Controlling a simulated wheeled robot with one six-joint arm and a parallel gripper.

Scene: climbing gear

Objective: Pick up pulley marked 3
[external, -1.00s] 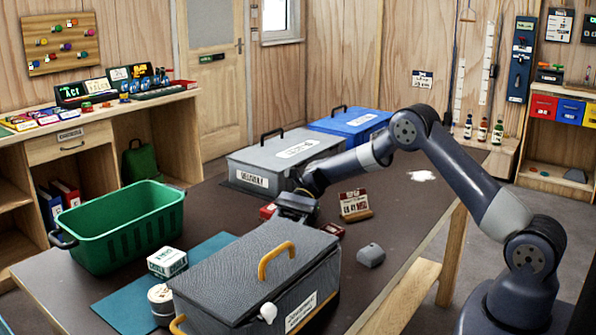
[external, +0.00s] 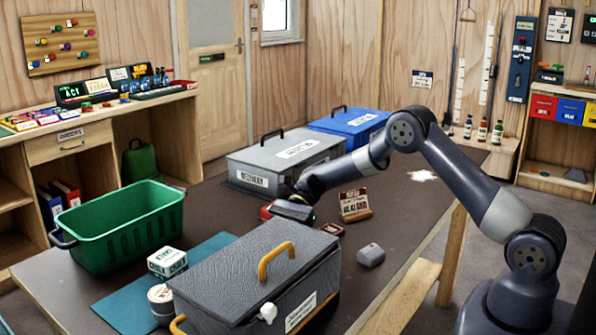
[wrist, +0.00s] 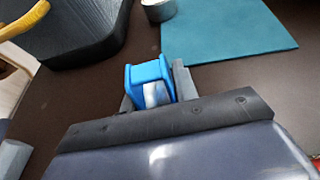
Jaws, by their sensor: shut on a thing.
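My gripper (wrist: 152,93) is shut on a blue pulley-like piece (wrist: 148,72) with a pale patch on its near face. No number can be read on it, so I cannot tell whether it is marked 3. In the external view my gripper (external: 290,211) is low over the dark table, in front of the grey box; the blue piece is hidden there. I cannot tell whether it touches the table.
A grey lidded box (external: 268,172) stands behind my gripper, and a dark case (external: 225,275) with a yellow handle in front. A red item (external: 266,211) and a small sign (external: 354,203) are close by. A green crate (external: 125,232) and teal mat (wrist: 225,30) lie to the left.

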